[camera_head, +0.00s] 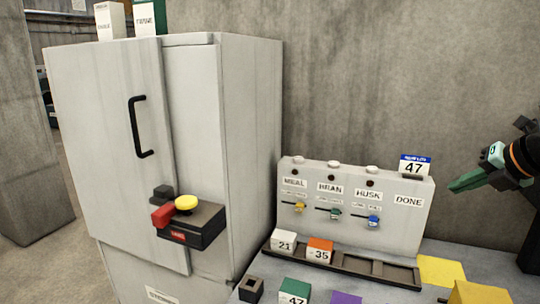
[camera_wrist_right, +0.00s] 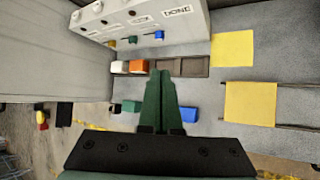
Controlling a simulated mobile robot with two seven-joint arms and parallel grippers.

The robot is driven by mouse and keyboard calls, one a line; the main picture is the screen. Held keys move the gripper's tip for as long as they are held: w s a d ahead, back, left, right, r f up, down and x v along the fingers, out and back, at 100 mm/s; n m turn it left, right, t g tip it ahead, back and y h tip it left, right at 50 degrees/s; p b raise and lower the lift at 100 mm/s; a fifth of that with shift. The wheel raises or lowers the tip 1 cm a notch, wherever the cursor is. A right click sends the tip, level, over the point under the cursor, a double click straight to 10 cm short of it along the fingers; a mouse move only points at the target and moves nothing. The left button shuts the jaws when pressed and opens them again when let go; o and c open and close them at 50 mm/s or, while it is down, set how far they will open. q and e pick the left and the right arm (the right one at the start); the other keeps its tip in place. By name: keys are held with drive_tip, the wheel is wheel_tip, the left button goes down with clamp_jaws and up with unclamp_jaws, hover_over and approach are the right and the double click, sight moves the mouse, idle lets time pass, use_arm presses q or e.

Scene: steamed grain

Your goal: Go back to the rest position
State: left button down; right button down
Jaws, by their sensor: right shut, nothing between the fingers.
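My right gripper (camera_head: 455,186) is at the right edge of the head view, raised beside the grey panel labelled MEAL, BRAN, HUSK and DONE (camera_head: 352,190). Its green fingers (camera_wrist_right: 160,100) are together and empty in the right wrist view, above the table. My left gripper is not in either view.
A tall grey cabinet (camera_head: 120,120) with a black handle stands at left, with a yellow button box (camera_head: 190,222). A tray (camera_head: 390,285) holds blocks 21 (camera_head: 284,240) and 35 (camera_head: 320,250). Block 47 (camera_head: 293,293), a purple block (camera_head: 345,298) and a yellow mat (camera_head: 441,270) are on the table.

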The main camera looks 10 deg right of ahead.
drive_tip(key=s+a+f+m+t+y, duration=0.1)
drive_tip(key=a+f+y, duration=0.4)
drive_tip(key=a, duration=0.5)
drive_tip(key=a+f+m+y, duration=0.1)
drive_tip(key=a+f+y, duration=0.4)
drive_tip(key=a, duration=0.5)
drive_tip(key=s+a+f+m+t+y, duration=0.1)
drive_tip(key=a+f+y, duration=0.4)
drive_tip(key=a, duration=0.6)
drive_tip(key=s+d+f+m+t+h, duration=0.1)
drive_tip(key=s+f+m+h, duration=0.25)
drive_tip(key=f+m, duration=0.3)
drive_tip(key=s+d+f+m+t+h+p, duration=0.1)
drive_tip(key=s+f+m+t+h, duration=0.1)
drive_tip(key=f+m+h, duration=0.4)
drive_tip(key=s+d+f+m+t+h, duration=0.1)
drive_tip(key=s+f+m+h, duration=0.1)
drive_tip(key=f+m, duration=0.45)
drive_tip(key=s+f+m+g+h, duration=0.2)
drive_tip(key=s+f+m+g, duration=0.2)
drive_tip(key=s+f, duration=0.9)
drive_tip(key=shift+s+a+f+g, duration=0.2)
drive_tip(key=shift+s+g, duration=0.4)
drive_tip(key=shift+g, duration=0.1)
